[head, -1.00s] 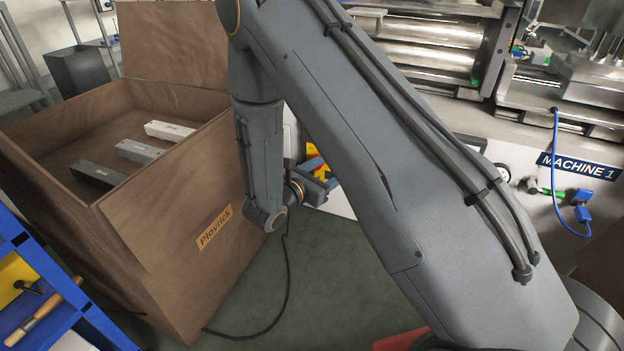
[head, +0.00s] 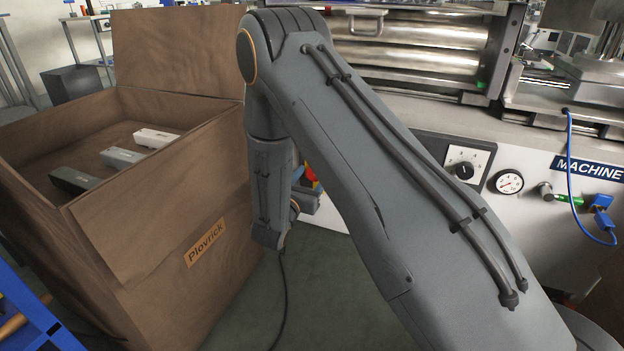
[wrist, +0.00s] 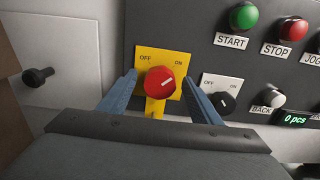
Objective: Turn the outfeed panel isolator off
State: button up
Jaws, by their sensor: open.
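A red rotary knob (wrist: 160,82) sits on a yellow plate (wrist: 150,58) marked OFF at left and ON at right in the wrist view. Its white line slants up to the right, toward ON. My gripper (wrist: 158,77) is open, with one blue-grey finger on each side of the knob. I cannot tell whether either finger touches it. In the head view my arm hides most of this spot; only a small red and yellow patch (head: 312,176) shows beside it. No label naming the isolator is legible.
On the dark panel are a green START button (wrist: 243,16), a red STOP button (wrist: 288,29) and a smaller black OFF/ON knob (wrist: 222,102), close to the right finger. A black knob (wrist: 38,77) is at left. A brown crate (head: 150,230) stands left of my arm.

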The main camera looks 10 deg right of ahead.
jog(key=shift+w+d, duration=0.1)
jog(key=shift+w, duration=0.05)
jog(key=shift+c, duration=0.4)
jog(key=c, duration=1)
jog(key=shift+o, duration=0.2)
